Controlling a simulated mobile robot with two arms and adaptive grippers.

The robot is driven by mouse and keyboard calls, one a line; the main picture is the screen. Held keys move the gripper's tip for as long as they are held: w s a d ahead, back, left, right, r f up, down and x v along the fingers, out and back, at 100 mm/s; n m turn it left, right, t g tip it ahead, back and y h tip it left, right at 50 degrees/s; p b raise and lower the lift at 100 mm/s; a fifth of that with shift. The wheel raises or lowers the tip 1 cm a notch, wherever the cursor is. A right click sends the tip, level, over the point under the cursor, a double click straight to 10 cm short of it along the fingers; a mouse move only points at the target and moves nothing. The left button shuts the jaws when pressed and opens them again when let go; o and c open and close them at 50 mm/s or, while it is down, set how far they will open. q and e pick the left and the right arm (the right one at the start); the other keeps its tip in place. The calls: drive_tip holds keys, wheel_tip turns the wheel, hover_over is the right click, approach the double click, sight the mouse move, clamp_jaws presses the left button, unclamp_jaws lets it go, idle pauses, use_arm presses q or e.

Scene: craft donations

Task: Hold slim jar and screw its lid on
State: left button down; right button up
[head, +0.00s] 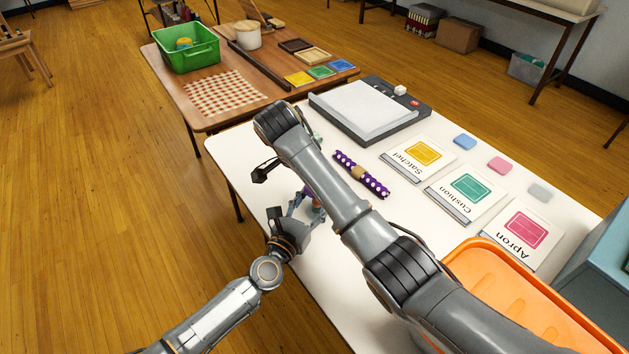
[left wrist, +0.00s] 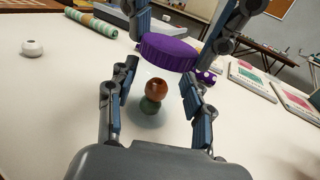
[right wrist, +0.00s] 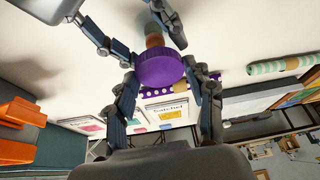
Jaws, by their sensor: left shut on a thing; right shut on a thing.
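The slim jar, clear with brown and green balls inside (left wrist: 154,88), stands between the fingers of my left gripper (left wrist: 158,92), which is shut on it. The purple lid (right wrist: 158,68) is between the fingers of my right gripper (right wrist: 163,80), which is shut on it. The lid is at the jar's mouth end; I cannot tell whether it is seated or threaded. In the right wrist view the jar's balls (right wrist: 154,33) show beyond the lid. In the head view my right forearm hides much of the jar and lid.
A purple dotted roll (head: 361,175) lies right of my right arm. Cards marked Satchel (head: 419,157), Cushion (head: 465,191) and Apron (head: 523,231) lie farther right, near an orange crate (head: 485,262). A grey device (head: 369,108) stands behind. A white ball (left wrist: 32,47) lies on the table.

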drive_tip(key=o, duration=0.8)
drive_tip(key=shift+c, duration=0.2)
drive_tip(key=shift+r, duration=0.15)
wheel_tip(320, 180, up, 4)
drive_tip(key=shift+r, duration=0.1)
drive_tip(key=shift+c, duration=0.5)
